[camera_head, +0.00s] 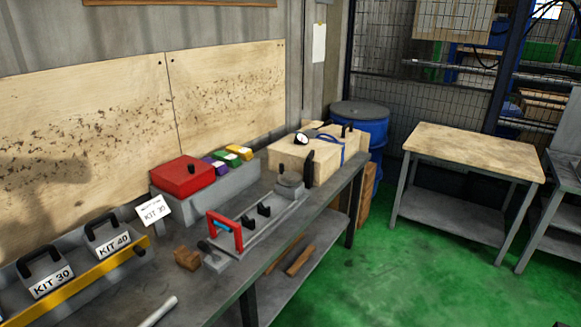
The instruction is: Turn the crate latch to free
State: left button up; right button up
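A grey crate (87,232) stands at the left end of the bench, cut off by the picture's left edge. It holds two dark-handled cases labelled KIT 30 (50,280) and KIT 40 (112,240). A yellow bar (85,280) runs along the crate's front. A black knob (139,252) sits at the bar's right end; it may be the latch, but its turned position is too small to tell. Neither of my grippers is in view.
The grey bench (228,284) carries a red frame (226,232), a wooden block (187,258), a pale rod (160,311), a red box (182,176) and a wooden box (315,158). A KIT 35-like card (153,210) stands beside the crate.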

aim_at(310, 157)
jog(key=i+l+z, duration=0.15)
jog(key=i, duration=0.3)
jog(key=i+l+z, duration=0.2)
jog(key=i, duration=0.25)
jog(key=i+l+z, duration=0.25)
jog(key=i, duration=0.4)
jog(key=i+z, duration=0.25)
jog(key=i, duration=0.4)
